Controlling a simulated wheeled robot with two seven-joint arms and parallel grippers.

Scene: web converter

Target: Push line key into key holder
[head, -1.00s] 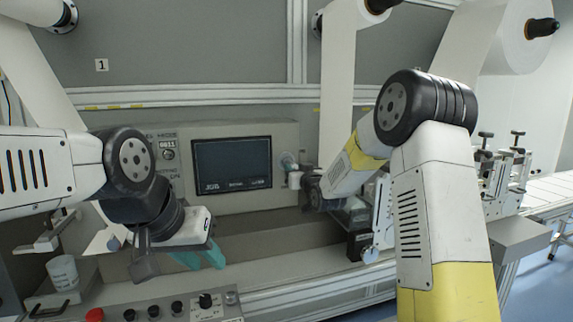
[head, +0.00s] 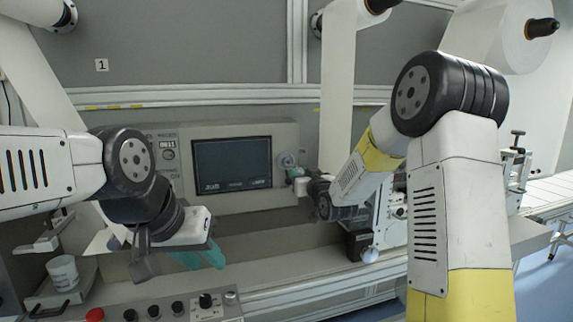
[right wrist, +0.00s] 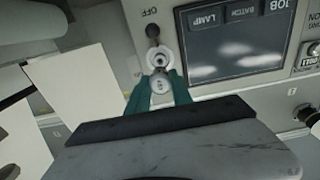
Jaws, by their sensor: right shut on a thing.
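In the right wrist view, the teal fingers of my right gripper (right wrist: 159,92) are shut on a small grey key piece (right wrist: 160,83). Right beyond it is the round, light-rimmed key holder (right wrist: 158,58) on the panel beside the screen. The key lines up closely with the holder; I cannot tell how far in it is. In the head view, the holder (head: 287,160) is at the panel's right end, with my right gripper (head: 300,178) in front of it. My left gripper (head: 203,258) has its teal fingers apart and empty, low over the ledge.
The control panel's screen (head: 232,164) lies left of the holder. A white paper web (head: 338,90) hangs behind my right arm. A white cup (head: 63,272) and a button console (head: 205,302) are at the front left. The ledge between the grippers is clear.

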